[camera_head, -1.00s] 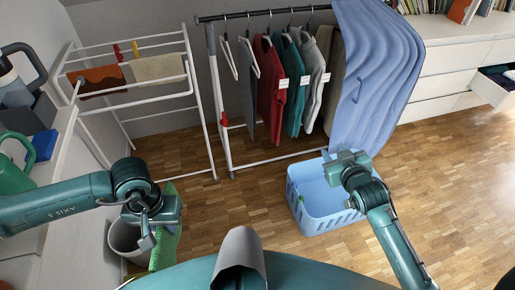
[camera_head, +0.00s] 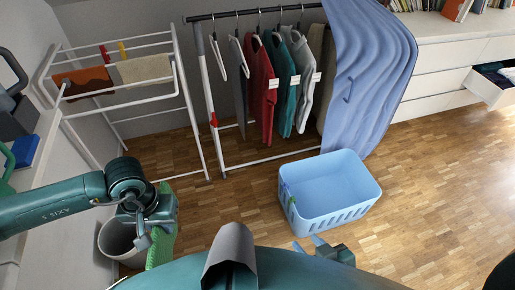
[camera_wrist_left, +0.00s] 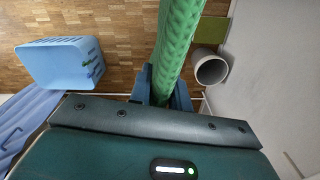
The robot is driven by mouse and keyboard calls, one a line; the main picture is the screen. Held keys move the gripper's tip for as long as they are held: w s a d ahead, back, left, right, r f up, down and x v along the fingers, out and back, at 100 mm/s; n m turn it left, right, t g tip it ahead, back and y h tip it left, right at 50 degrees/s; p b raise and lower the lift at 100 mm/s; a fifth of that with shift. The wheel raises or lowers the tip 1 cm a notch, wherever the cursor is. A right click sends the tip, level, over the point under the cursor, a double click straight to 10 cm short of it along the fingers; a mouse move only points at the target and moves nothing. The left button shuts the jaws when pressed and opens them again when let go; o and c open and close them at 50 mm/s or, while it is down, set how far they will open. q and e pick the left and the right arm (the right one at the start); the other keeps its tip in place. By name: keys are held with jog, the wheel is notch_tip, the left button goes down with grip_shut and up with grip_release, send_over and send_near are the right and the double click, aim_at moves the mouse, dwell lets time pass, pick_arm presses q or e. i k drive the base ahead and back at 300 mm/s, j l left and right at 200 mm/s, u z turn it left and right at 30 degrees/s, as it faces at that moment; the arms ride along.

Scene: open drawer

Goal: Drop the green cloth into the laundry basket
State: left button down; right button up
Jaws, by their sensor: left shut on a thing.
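The green cloth (camera_head: 163,246) hangs from my left gripper (camera_head: 147,232), which is shut on it at the left. In the left wrist view the cloth (camera_wrist_left: 178,42) extends away between the fingers (camera_wrist_left: 162,90). The light blue laundry basket (camera_head: 335,216) stands on the floor right of centre, well apart from the cloth. The bottom of it that shows is bare. The basket also shows at the left of the left wrist view (camera_wrist_left: 55,65). My right gripper (camera_head: 308,244) is low, in front of the basket. Its two fingertips are apart with nothing between them.
A grey-white bin (camera_head: 116,240) stands below my left gripper. A white drying rack (camera_head: 190,115) and a clothes rail (camera_head: 255,13) with hanging clothes and a blue sheet (camera_head: 365,75) stand behind. An open drawer (camera_head: 488,90) is at the far right. The floor right of the basket is clear.

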aim_at(314, 192)
jog(key=i+l+u, duration=0.15)
jog(key=l, duration=0.7)
jog(key=i+l+u, duration=0.1)
jog(key=i+l, duration=0.2)
jog(key=l, duration=0.6)
jog(key=i+l+u, duration=0.15)
jog(key=l, duration=0.75)
jog(key=i+l+u, duration=0.15)
jog(key=l, duration=0.8)
jog(key=l+u, duration=0.15)
jog(key=l, duration=0.75)
